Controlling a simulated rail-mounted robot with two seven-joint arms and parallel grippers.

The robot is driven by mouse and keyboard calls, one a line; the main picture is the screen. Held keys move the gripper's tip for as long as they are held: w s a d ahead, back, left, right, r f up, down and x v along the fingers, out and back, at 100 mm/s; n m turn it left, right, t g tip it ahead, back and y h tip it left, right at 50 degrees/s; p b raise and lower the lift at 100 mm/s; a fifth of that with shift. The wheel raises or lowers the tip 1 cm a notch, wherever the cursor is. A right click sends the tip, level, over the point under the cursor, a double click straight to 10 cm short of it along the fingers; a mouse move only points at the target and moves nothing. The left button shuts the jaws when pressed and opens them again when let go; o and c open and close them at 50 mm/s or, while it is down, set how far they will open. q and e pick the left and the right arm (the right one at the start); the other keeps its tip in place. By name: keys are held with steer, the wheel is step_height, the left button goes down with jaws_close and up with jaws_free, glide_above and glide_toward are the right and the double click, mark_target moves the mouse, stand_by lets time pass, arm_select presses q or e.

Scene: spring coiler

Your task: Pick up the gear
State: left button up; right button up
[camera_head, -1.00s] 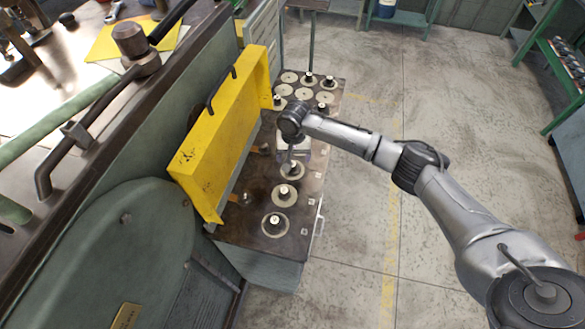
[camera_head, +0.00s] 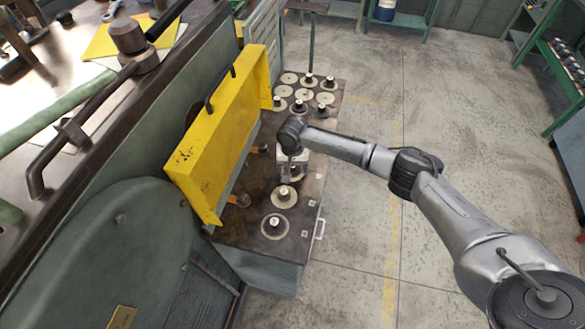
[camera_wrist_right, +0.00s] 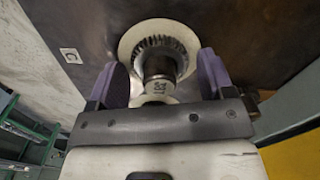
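My right gripper (camera_head: 287,179) points down over the near row of discs on the dark machine top. In the right wrist view its two purple finger pads (camera_wrist_right: 164,78) are apart, one on each side of a metal post. A dark toothed gear (camera_wrist_right: 176,44) sits around that post on a pale round disc (camera_wrist_right: 131,38). The fingers do not visibly touch the post. In the head view a pale disc with a post (camera_head: 284,198) lies just below the gripper, and a nearer one (camera_head: 275,226) stands clear of it. My left gripper is not in view.
A yellow guard (camera_head: 222,135) with a black handle stands along the left of the machine top (camera_head: 238,232). Several more discs (camera_head: 304,95), some with posts, lie at the far end. The floor to the right is open.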

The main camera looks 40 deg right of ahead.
steer(key=c, duration=1)
steer(key=shift+r, duration=0.1)
steer(key=shift+r, duration=0.55)
steer(key=r, duration=0.1)
steer(key=r+p, duration=0.1)
steer(key=r, duration=0.1)
steer(key=shift+s+d+r, duration=0.2)
steer(key=shift+s, duration=0.05)
steer(key=s+d+r, duration=0.1)
steer(key=s+r, duration=0.1)
steer(key=s, duration=0.1)
steer(key=s+d+r+p, duration=0.1)
steer(key=s+d+r, duration=0.1)
steer(key=s, duration=0.1)
steer(key=s+d+r+p, duration=0.1)
steer(key=s+d+r, duration=0.1)
steer(key=s, duration=0.1)
steer(key=shift+s+d+r, duration=0.2)
steer(key=shift+s+d, duration=0.05)
